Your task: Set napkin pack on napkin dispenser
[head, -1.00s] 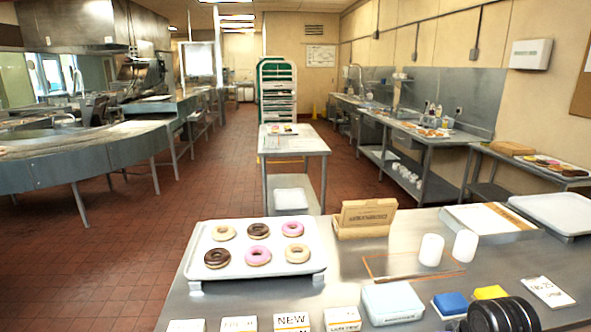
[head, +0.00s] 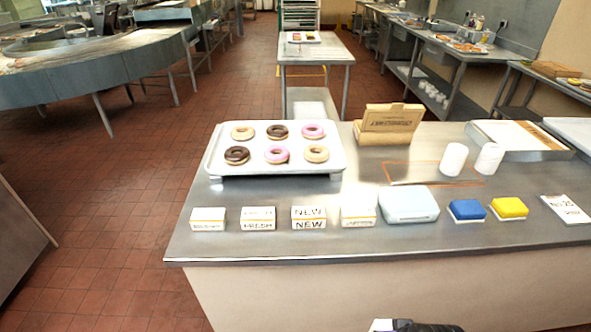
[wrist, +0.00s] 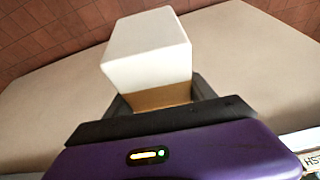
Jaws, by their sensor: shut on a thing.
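The napkin pack, a white block with a tan band, shows in the wrist view (wrist: 148,52). My gripper (wrist: 158,98) is shut on its tan end, and the white part stands out beyond the jaws. In the head view only a white corner of the pack (head: 381,325) and a dark part of my gripper show at the bottom edge, in front of the counter's pale front. No thing is clearly marked as the napkin dispenser. A pale blue box (head: 408,205) and an open tan cardboard box (head: 388,125) stand on the counter, but I cannot tell whether either is it.
The steel counter (head: 300,246) holds a white tray of donuts (head: 214,166), several small label blocks (head: 309,217), blue (head: 466,210) and yellow (head: 509,208) pads, two white cylinders (head: 454,159) and a card (head: 566,210). Bare steel lies along its front edge. Red floor is open at left.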

